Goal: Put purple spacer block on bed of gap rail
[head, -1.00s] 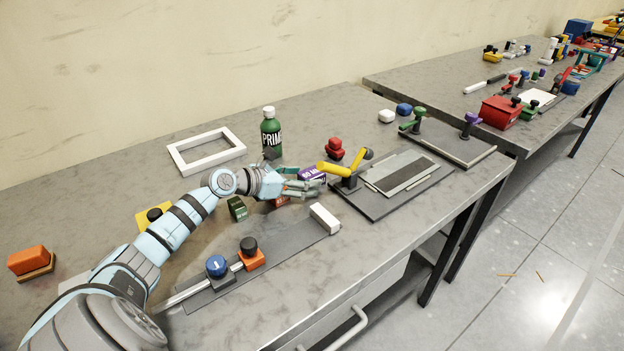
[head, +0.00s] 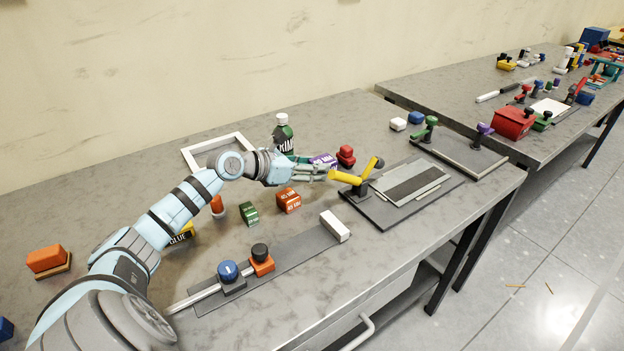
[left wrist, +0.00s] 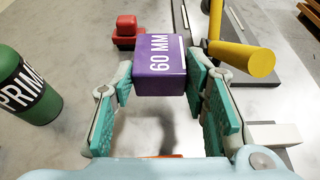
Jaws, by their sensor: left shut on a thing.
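The purple spacer block (head: 322,159), marked 60 MM, is between the fingers of my left gripper (head: 318,174). In the left wrist view the purple block (left wrist: 160,65) sits between the teal pads of the left gripper (left wrist: 160,88), which is shut on it. It appears held above the table. The gap rail is the long dark grey bed (head: 300,252) at the front of the table, with a white end block (head: 335,226) and blue (head: 229,271) and orange (head: 262,263) knobbed pieces at its left. The gripper is behind the rail's right end. My right gripper is out of view.
An orange block (head: 288,200) and a green block (head: 249,214) stand behind the rail. A green bottle (head: 284,138) and a red knobbed piece (head: 346,156) are near the gripper. A yellow-handled clamp (head: 352,180) stands right of it. The rail bed's middle is clear.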

